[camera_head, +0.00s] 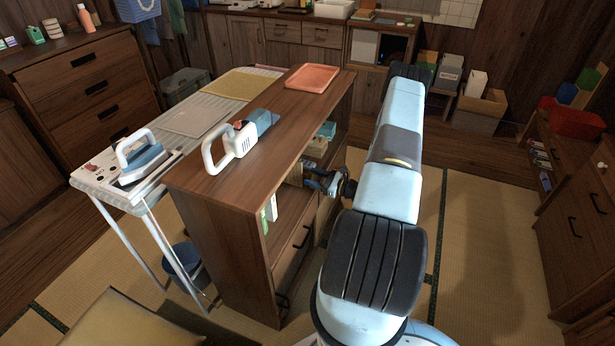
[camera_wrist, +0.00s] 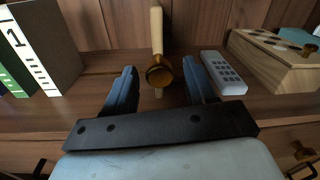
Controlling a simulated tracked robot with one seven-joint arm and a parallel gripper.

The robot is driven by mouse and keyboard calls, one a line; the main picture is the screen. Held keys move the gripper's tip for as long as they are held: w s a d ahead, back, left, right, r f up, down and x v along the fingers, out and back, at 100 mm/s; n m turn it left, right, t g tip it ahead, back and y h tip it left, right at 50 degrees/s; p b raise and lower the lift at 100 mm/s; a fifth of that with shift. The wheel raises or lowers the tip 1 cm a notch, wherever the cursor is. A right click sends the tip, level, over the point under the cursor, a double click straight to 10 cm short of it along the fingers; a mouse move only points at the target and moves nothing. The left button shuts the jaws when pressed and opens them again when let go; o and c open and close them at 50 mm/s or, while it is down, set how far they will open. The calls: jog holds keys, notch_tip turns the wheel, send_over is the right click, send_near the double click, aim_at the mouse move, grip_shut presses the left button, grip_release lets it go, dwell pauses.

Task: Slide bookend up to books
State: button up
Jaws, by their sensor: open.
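The bookend (camera_wrist: 156,32) is a pale upright wooden panel with a round amber-brown knob at its front edge, standing on the shelf in the wrist view. The books (camera_wrist: 45,50) stand upright to its left: a green one and a thicker one with a white spine marked 1. A clear gap of bare shelf separates them from the bookend. The books also show inside the cabinet in the head view (camera_head: 271,206). My gripper (camera_wrist: 160,70) is open, with one blue finger on each side of the knob; contact cannot be told. In the head view my gripper (camera_head: 322,183) reaches into the cabinet's open side.
On the shelf right of the bookend lie a grey remote (camera_wrist: 222,73) and a wooden box (camera_wrist: 275,60) with a knob. The wooden cabinet (camera_head: 235,170) carries an iron-like white-handled appliance (camera_head: 230,146) and a coral tray (camera_head: 312,77) on top. Tatami floor (camera_head: 480,240) is free to the right.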

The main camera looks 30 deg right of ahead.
aim_at(307, 175)
jog(key=shift+x, duration=1.55)
jog(key=shift+c, duration=0.4)
grip_shut()
